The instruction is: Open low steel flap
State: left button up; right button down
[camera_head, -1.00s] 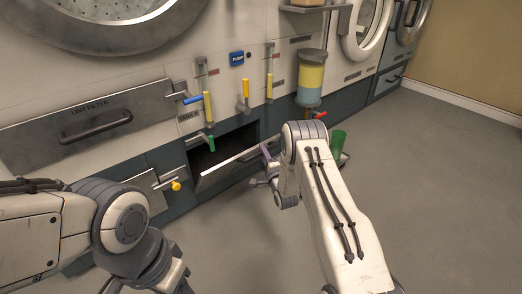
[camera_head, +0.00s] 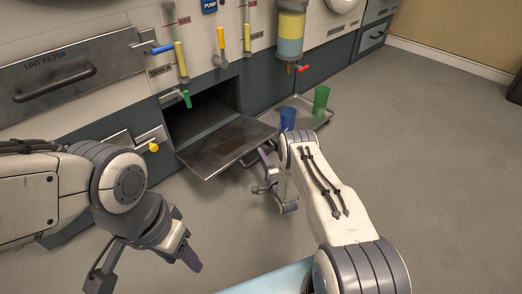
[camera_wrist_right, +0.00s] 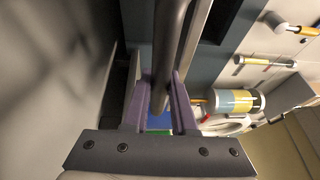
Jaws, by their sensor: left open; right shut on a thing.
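The low steel flap (camera_head: 225,150) is hinged down from a dark opening (camera_head: 208,108) in the machine's base. It lies nearly flat, sloping slightly outward, and the opening behind it is uncovered. My right gripper (camera_head: 265,159) is at the flap's outer right edge. In the right wrist view its purple fingers (camera_wrist_right: 160,98) are closed around a grey bar handle (camera_wrist_right: 170,45) along that edge. My arm hides part of the grip in the head view. My left gripper (camera_head: 145,266) is open and empty, in front of the machine at lower left, apart from the flap.
A blue cup (camera_head: 287,119) and a green cup (camera_head: 321,99) stand on a low tray (camera_head: 318,121) right of the flap. Grey floor (camera_head: 420,140) at right is clear.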

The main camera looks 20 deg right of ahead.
jog(key=shift+w+a+f+b, duration=0.1)
jog(key=shift+f+b, duration=0.15)
jog(key=shift+f, duration=0.4)
jog(key=shift+s+a+f+b, duration=0.1)
jog(key=shift+f+b, duration=0.15)
jog(key=shift+f, duration=0.35)
jog(key=shift+w+a+f+b, duration=0.1)
jog(key=shift+f+b, duration=0.15)
jog(key=shift+f, duration=0.4)
jog(key=c, duration=0.7)
grip_release()
jog(key=shift+f, duration=0.15)
jog(key=shift+d+r, duration=0.15)
jog(key=shift+r, duration=0.05)
jog(key=shift+s, duration=0.2)
jog(key=s+p, duration=0.3)
jog(key=s, duration=0.1)
jog(key=s+p, duration=0.3)
jog(key=s, duration=0.1)
jog(key=shift+s+d+f, duration=0.15)
jog(key=shift+s+d, duration=0.05)
jog(key=shift+s, duration=0.1)
jog(key=shift+s+f, duration=0.2)
jog(key=shift+s, duration=0.55)
